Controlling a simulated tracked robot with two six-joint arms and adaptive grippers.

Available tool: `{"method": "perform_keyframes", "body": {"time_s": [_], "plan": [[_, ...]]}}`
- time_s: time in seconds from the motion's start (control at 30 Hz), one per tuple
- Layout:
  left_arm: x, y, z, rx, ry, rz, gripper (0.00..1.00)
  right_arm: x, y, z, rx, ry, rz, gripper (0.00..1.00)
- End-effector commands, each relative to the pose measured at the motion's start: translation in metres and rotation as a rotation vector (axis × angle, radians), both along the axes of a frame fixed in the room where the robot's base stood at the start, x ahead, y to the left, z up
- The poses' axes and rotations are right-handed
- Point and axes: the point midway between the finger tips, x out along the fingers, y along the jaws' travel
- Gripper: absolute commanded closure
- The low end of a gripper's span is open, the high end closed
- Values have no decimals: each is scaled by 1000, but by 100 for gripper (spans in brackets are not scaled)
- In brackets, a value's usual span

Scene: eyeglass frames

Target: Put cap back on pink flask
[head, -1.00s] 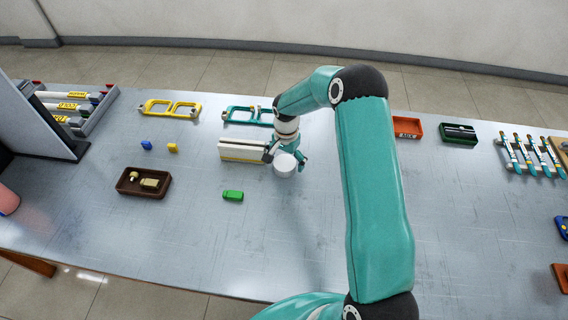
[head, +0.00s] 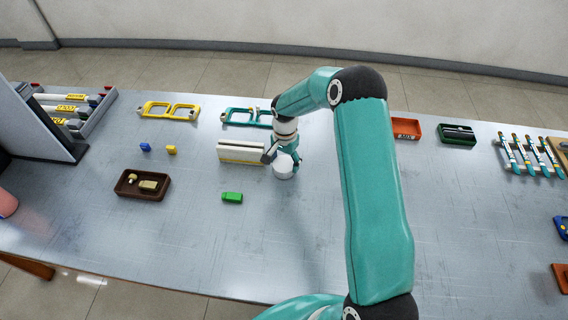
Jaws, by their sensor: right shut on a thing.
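A pink rounded body, likely the pink flask (head: 6,203), shows at the far left edge of the head view, mostly cut off, so its top cannot be seen. My right gripper (head: 283,162) is near the middle of the table, pointing down. It is shut on a white round piece (head: 284,172), which looks like a cap. The piece is at or just above the table top; I cannot tell whether it touches. My left gripper is not in view.
A cream and white block (head: 240,151) stands just left of my right gripper. A green block (head: 232,198), a brown tray (head: 143,196) and yellow (head: 168,105) and teal eyeglass frames (head: 238,116) lie around. The front middle of the table (head: 200,245) is clear.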

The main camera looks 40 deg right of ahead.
Motion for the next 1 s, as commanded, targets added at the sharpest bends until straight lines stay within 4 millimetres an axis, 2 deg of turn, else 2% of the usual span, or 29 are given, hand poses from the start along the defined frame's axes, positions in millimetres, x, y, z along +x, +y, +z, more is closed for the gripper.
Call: {"method": "perform_keyframes", "body": {"time_s": [0.17,0.37,0.7,0.9,1.0], "plan": [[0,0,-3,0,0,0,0,1,0,12,-1,-3,1,58],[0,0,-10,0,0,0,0,1,0,44,-3,-6,0,58],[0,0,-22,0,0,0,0,2,0,138,-2,-7,1,58],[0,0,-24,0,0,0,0,1,1,178,-1,-3,1,58],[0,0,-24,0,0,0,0,1,0,190,-1,-2,1,58]]}}
